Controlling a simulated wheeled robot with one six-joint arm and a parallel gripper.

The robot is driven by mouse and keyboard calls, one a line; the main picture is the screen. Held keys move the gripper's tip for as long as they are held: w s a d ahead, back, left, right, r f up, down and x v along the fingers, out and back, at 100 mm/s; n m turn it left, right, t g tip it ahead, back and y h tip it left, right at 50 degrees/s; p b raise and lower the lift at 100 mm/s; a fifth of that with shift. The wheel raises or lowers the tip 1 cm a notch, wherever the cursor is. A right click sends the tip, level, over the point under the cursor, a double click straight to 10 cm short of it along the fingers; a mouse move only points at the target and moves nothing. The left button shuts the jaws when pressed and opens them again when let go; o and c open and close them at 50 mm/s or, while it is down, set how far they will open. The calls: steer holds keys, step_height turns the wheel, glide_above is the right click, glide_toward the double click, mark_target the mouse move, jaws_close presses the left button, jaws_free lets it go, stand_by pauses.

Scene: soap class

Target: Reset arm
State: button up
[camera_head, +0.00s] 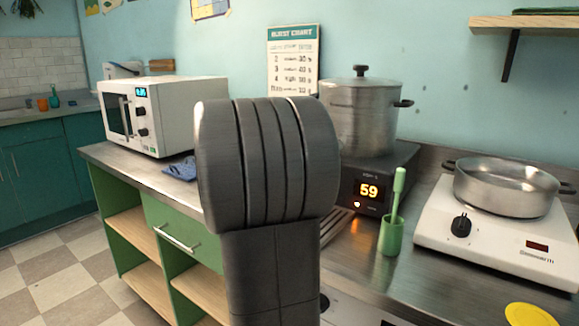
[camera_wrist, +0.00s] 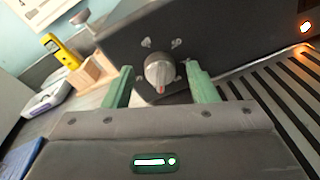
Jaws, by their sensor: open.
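My gripper (camera_wrist: 160,69) shows in the wrist view with its two green fingers spread apart and nothing held between them. A silver knob (camera_wrist: 159,73) with a red mark shows between the fingertips, with a gap on each side. It is on the front of a dark appliance (camera_wrist: 228,35). In the head view my dark arm fills the middle and hides the gripper. A dark burner unit (camera_head: 374,190) with a lit "59" display stands just right of my arm, carrying a steel pot (camera_head: 355,115) with a lid.
A white microwave (camera_head: 170,115) and a blue cloth (camera_head: 181,169) are left of my arm. A green holder (camera_head: 390,235) with a brush, a white hotplate (camera_head: 500,235) with a pan (camera_head: 508,190), and a yellow disc (camera_head: 530,314) are right. A yellow device (camera_wrist: 60,48) and wooden block (camera_wrist: 90,72) are in the wrist view.

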steer(key=n+p, duration=0.3)
steer(key=p, duration=0.1)
steer(key=n+h+p, duration=0.1)
steer(key=n+p, duration=0.2)
steer(key=p, duration=0.1)
steer(key=shift+w+a+r, duration=0.1)
steer(key=shift+r, duration=0.1)
steer(key=n+p, duration=0.3)
steer(key=shift+f+h, duration=0.1)
steer(key=shift+h, duration=0.2)
steer(key=shift+f+n+p, duration=0.25)
steer(key=shift+n+p, duration=0.5)
steer(key=shift+n, duration=0.35)
